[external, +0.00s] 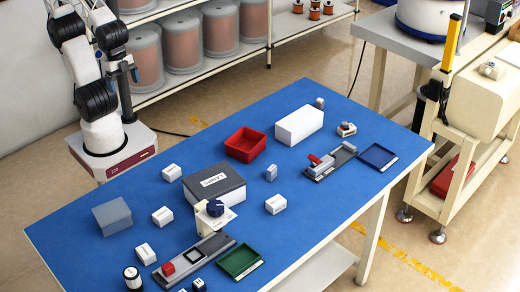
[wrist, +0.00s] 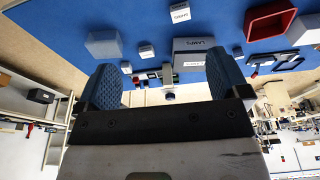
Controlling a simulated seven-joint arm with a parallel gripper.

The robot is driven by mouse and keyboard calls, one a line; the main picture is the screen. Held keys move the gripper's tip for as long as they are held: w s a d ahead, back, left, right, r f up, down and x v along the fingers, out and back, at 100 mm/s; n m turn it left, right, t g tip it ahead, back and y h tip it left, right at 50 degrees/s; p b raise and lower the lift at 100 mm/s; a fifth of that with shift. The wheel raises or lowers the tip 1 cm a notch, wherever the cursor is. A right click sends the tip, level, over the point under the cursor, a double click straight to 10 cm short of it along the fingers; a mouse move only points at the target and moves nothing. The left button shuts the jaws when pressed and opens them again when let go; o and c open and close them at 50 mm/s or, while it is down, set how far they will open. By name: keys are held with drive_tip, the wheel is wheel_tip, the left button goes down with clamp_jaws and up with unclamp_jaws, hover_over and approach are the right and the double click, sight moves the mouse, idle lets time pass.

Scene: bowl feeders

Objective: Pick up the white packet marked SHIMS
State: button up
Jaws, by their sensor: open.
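Several small white packets with dark print lie on the blue table (external: 330,215). In the external view they include ones at the back left (external: 172,172), left of the grey box (external: 162,215), front left (external: 146,253) and right of the grey box (external: 276,204). The print is too small to tell which reads SHIMS. Two labelled white packets show in the wrist view, one near the top (wrist: 180,13) and one lower left (wrist: 146,51). My gripper (wrist: 164,85) is open and empty, its two blue ribbed fingers apart, away from the packets.
A grey lidded box (external: 214,188) with a white label stands mid-table. Around it are a red bin (external: 246,145), a white block (external: 299,125), a grey-blue box (external: 112,215), a green tray (external: 240,261), a blue tray (external: 378,156) and two grey fixtures. The right front table is clear.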

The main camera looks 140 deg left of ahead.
drive_tip(key=w+a+f+g, duration=0.1)
drive_tip(key=w+a+f, duration=0.1)
drive_tip(key=w+f, duration=0.85)
drive_tip(key=n+g, duration=0.1)
drive_tip(key=g, duration=0.1)
hover_over(171, 170)
drive_tip(key=f, duration=1.3)
drive_tip(key=shift+s+f, duration=0.15)
drive_tip(key=shift+s, duration=0.1)
drive_tip(key=shift+w+a+f, duration=0.1)
drive_tip(key=shift+f, duration=0.25)
drive_tip(key=shift+f, duration=1.25)
drive_tip(key=shift+f, duration=0.15)
drive_tip(key=shift+w+f, duration=0.1)
drive_tip(key=shift+f, duration=2.4)
drive_tip(key=c, duration=1.1)
